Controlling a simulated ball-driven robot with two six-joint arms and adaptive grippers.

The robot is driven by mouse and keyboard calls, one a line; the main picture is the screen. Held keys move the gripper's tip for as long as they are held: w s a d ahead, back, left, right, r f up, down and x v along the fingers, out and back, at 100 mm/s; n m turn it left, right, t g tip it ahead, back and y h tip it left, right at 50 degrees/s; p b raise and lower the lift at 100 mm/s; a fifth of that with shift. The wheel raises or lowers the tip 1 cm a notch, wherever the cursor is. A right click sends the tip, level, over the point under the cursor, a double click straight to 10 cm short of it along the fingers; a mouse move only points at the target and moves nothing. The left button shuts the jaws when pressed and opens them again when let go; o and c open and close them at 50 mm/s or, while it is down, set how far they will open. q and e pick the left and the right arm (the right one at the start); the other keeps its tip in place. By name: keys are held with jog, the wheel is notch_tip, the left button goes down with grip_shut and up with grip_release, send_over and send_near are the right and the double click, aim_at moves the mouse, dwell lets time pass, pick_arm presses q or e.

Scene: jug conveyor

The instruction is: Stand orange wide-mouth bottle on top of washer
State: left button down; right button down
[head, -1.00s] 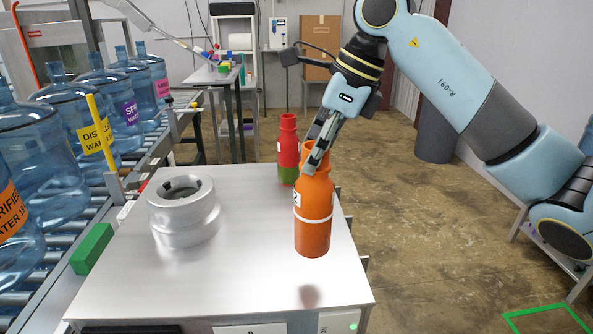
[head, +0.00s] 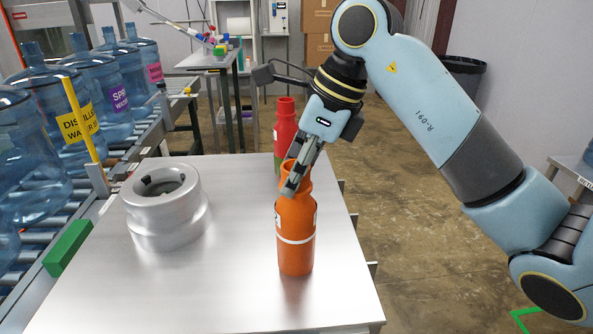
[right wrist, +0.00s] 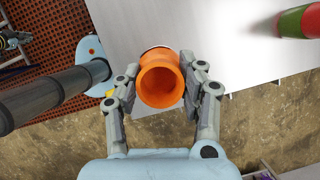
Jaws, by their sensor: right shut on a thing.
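The orange wide-mouth bottle (head: 296,225), with a white band, is upright. My right gripper (head: 292,178) is shut on its neck from above. In the right wrist view the two fingers (right wrist: 166,90) sit on either side of the bottle's open mouth (right wrist: 161,82). The bottle's base appears slightly above the steel table top, with a dark reflection just under it; the exact gap is hard to tell. The washer, taken to be the silver ring-topped metal body (head: 166,205), stands left of the bottle, apart from it.
A red and green bottle (head: 284,128) stands behind the orange one and shows in the right wrist view (right wrist: 302,20). The steel table (head: 215,285) is clear between washer and orange bottle. A green block (head: 67,248) and conveyor with several blue jugs (head: 70,120) lie left.

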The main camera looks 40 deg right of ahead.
jog(key=shift+d+f, duration=0.1)
jog(key=shift+f, duration=0.15)
jog(key=c, duration=0.8)
grip_release()
jog(key=shift+w+d, duration=0.1)
jog(key=shift+o, duration=0.2)
jog(key=shift+r, duration=0.1)
jog(key=shift+r, duration=0.15)
jog(key=shift+d+r, duration=0.1)
jog(key=shift+r, duration=0.15)
jog(key=b+v, duration=0.1)
jog(key=v, duration=1)
jog(key=shift+s+r+b, duration=0.2)
jog(key=shift+b, duration=0.15)
